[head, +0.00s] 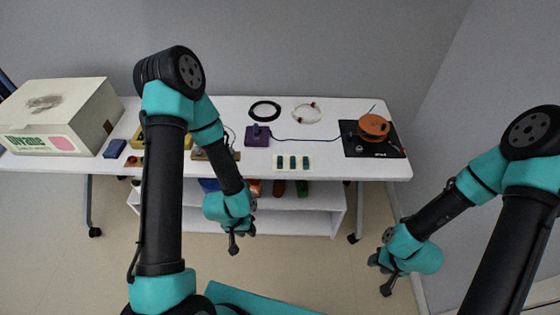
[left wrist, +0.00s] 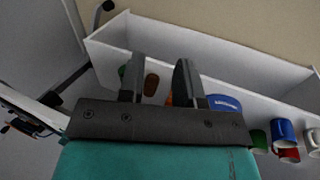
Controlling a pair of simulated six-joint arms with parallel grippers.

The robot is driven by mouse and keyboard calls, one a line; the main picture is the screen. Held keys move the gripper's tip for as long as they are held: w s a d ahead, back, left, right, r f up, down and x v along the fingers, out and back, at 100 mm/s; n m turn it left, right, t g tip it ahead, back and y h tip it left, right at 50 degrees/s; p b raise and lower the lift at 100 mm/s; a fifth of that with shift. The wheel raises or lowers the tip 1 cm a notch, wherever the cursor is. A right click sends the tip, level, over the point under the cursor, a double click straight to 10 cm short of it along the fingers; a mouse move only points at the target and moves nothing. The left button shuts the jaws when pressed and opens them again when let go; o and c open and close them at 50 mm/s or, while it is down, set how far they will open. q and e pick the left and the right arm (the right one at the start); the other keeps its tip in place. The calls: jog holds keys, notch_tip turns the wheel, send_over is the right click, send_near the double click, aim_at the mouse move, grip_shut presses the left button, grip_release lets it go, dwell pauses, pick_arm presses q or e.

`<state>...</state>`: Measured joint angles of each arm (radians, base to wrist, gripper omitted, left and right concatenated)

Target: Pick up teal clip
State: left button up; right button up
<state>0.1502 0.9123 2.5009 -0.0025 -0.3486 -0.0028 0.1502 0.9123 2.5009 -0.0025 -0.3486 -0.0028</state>
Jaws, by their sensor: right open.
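Three small teal clips (head: 293,162) stand in a row on a pale card (head: 293,169) near the table's front edge, right of centre. My left gripper (head: 234,243) hangs in front of the table, lower and left of the clips. In the left wrist view its two fingers (left wrist: 160,65) are apart with nothing between them, so it is open. The clips are not visible in that view. My right gripper (head: 385,277) is open and empty, low at the right, in front of the table and away from the clips.
A large box (head: 62,116) stands at left. A shelf (head: 300,216) with mugs sits below.

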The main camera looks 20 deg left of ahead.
pick_arm(q)
jog(key=shift+o, duration=1)
notch_tip(320, 180, up, 25)
jog(key=n+y, duration=0.1)
jog(key=y, duration=0.3)
send_over(281, 163)
jog(key=shift+g, duration=0.4)
notch_tip(281, 163, down, 12)
jog(key=shift+f, duration=0.1)
